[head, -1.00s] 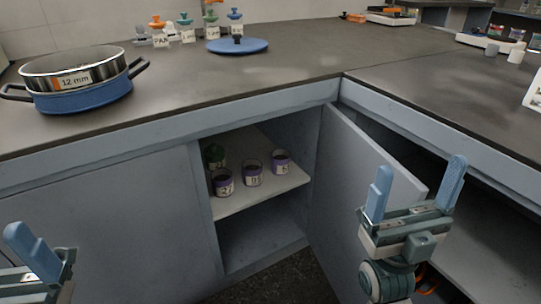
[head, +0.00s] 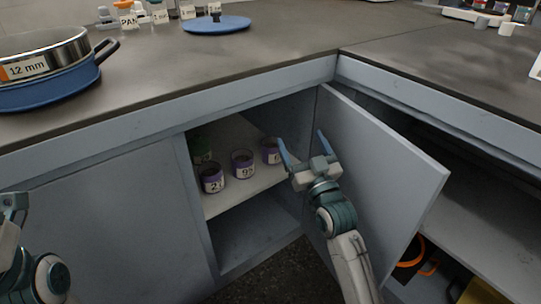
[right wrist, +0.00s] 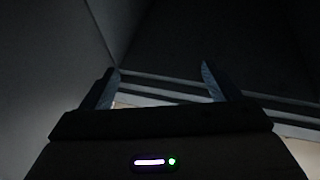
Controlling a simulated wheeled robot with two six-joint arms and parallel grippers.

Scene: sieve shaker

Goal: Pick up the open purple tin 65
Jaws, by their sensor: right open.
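Three purple tins stand in a row on the white shelf (head: 222,202) of the open cupboard: a left tin (head: 212,181), a middle tin (head: 242,166) and a right tin (head: 269,153). Their labels are too small to read surely, so I cannot tell which is 65. My right gripper (head: 302,144) is open and empty at the cupboard opening, just right of the right tin, whose right side is partly covered. In the right wrist view the open fingers (right wrist: 160,70) show dark walls and pale edges, no tin. My left gripper (head: 14,205) is at the left edge, partly cut off.
The open cupboard door (head: 385,170) is close on the right of my right arm. The dark worktop (head: 250,70) overhangs above. A sieve on a blue pan (head: 45,90) stands on it.

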